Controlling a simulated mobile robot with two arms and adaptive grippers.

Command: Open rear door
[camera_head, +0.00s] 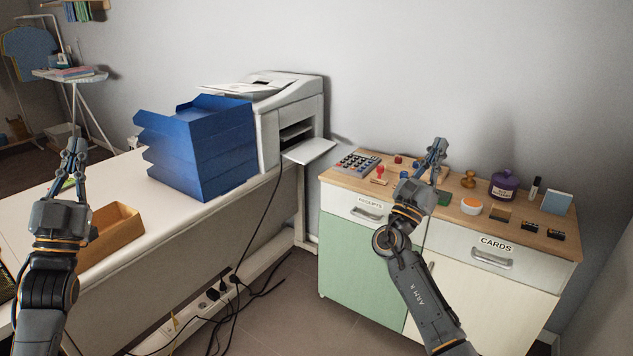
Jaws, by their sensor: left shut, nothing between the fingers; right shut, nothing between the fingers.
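No door in view is marked as the rear one. The white printer (295,105) stands on the white desk behind a blue tray stack. A flap or tray (310,151) sticks out from its side by a dark slot. The low cabinet has a green door (355,262) and a cream door (480,312), both looking shut; my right arm covers part of them. My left gripper (72,150) is shut and empty, pointing up over the desk's left part. My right gripper (437,150) is shut and empty, pointing up in front of the cabinet top.
Blue trays (205,145) and an orange box (112,230) are on the desk. The cabinet top (400,205) holds a calculator (357,162), stamps and a purple bottle (504,185). Cables (235,285) and a power strip (195,312) run below the desk. Floor shows between desk and cabinet.

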